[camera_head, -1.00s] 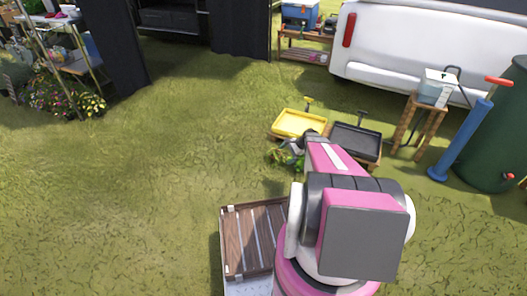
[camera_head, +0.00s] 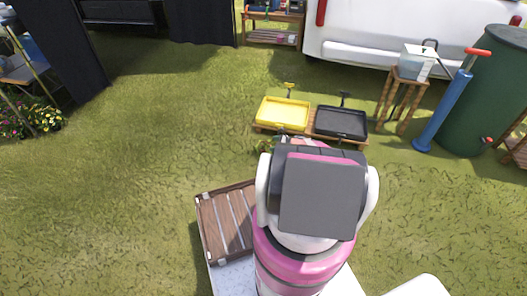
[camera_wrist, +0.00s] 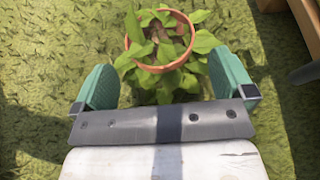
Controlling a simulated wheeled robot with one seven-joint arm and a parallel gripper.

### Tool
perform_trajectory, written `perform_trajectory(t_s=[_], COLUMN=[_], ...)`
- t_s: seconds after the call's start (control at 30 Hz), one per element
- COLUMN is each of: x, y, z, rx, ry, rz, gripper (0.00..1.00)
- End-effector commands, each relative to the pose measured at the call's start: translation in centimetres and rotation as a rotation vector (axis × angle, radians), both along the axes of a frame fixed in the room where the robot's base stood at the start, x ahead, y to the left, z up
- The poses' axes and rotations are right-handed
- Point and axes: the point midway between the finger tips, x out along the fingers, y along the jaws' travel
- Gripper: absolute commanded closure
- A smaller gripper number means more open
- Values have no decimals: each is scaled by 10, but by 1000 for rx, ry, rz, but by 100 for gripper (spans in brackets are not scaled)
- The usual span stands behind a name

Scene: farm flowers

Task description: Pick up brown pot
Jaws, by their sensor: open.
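The brown pot (camera_wrist: 181,68) shows in the wrist view at the top middle, a round terracotta rim with soil and broad green leaves spilling over and around it. It appears to stand on the grass. My gripper (camera_wrist: 168,85) is open, with its two green fingers apart. The pot's rim lies just beyond the fingertips, roughly centred between them, and leaves hang into the gap. In the head view my arm hides the pot; only a little of the green plant (camera_head: 266,145) shows beside the arm.
A yellow tray (camera_head: 283,112) and a black tray (camera_head: 341,122) sit on a low wooden stand ahead. A wooden stool (camera_head: 402,100), blue pump (camera_head: 442,114) and green barrel (camera_head: 482,95) stand to the right. A white vehicle (camera_head: 350,40) is behind. Open grass lies left.

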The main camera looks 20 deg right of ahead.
Motion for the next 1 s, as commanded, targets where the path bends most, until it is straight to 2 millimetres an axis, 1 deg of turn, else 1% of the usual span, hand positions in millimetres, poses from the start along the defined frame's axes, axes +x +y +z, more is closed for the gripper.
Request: perform_trajectory(t_s=[0.1, 0.37, 0.5, 0.6, 0.7, 0.87, 0.9, 0.97, 1.0], x=[9, 17, 25, 32, 35, 35, 34, 34, 34], y=[12, 25, 40, 50, 55, 55, 55, 55, 55], z=[-7, -16, -27, -31, -33, -33, -33, -33, -33], rx=[-1, -1, -1, -2, -2, -2, -2, -2, -2], ry=[0, 0, 0, -1, -1, -1, -1, -1, -1], rz=[1, 1, 3, 2, 1, 1, 1, 1, 1], gripper=[0, 0, 0, 0, 0, 0, 3, 23, 36])
